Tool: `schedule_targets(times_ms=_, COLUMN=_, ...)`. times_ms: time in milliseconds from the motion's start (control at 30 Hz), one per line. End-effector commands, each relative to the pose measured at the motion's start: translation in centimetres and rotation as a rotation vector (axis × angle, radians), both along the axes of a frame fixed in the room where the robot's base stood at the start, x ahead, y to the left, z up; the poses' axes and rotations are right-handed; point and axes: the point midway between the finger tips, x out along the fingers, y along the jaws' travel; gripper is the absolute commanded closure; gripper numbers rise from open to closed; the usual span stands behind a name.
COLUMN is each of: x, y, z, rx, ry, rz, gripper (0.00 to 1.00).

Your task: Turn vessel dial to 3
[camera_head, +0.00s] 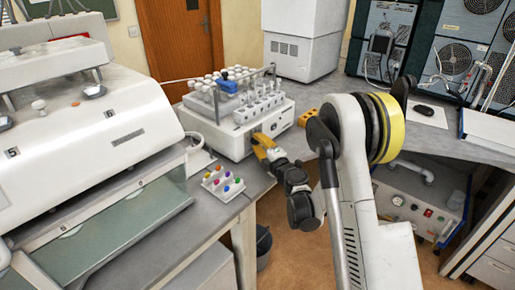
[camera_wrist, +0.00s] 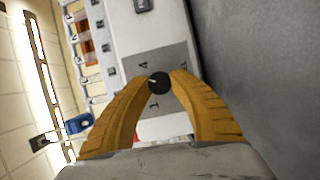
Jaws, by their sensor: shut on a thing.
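The vessel dial (camera_wrist: 159,83) is a small round black knob on a grey panel of the white machine (camera_head: 236,128). In the wrist view, numerals stand around it; a 4 and a 1 can be read. A light mark shows on the knob's upper left edge, but I cannot tell which number it points to. My gripper (camera_wrist: 159,85) has its two yellow fingers closed on the knob, one on each side. In the head view my gripper (camera_head: 262,145) reaches the machine's front right, and the dial is hidden there.
A small tray with coloured knobs (camera_head: 223,184) lies on the bench in front of the machine. A large white apparatus (camera_head: 90,130) fills the left. The machine's top carries several vials and a blue clip (camera_head: 228,86).

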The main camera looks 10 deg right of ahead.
Motion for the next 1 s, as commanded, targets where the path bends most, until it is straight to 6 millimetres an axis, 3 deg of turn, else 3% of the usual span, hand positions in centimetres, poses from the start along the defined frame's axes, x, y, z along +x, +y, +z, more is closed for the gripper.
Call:
schedule_targets(times_ms=400, x=0.0, y=0.03, z=-0.21, rx=-0.165, ry=-0.119, rz=0.001, gripper=1.0)
schedule_targets(times_ms=967, x=0.01, y=0.04, z=-0.06, rx=-0.19, ry=-0.137, rz=0.001, gripper=1.0)
schedule_targets(times_ms=1000, x=0.01, y=0.04, z=-0.06, rx=-0.19, ry=-0.137, rz=0.001, gripper=0.63)
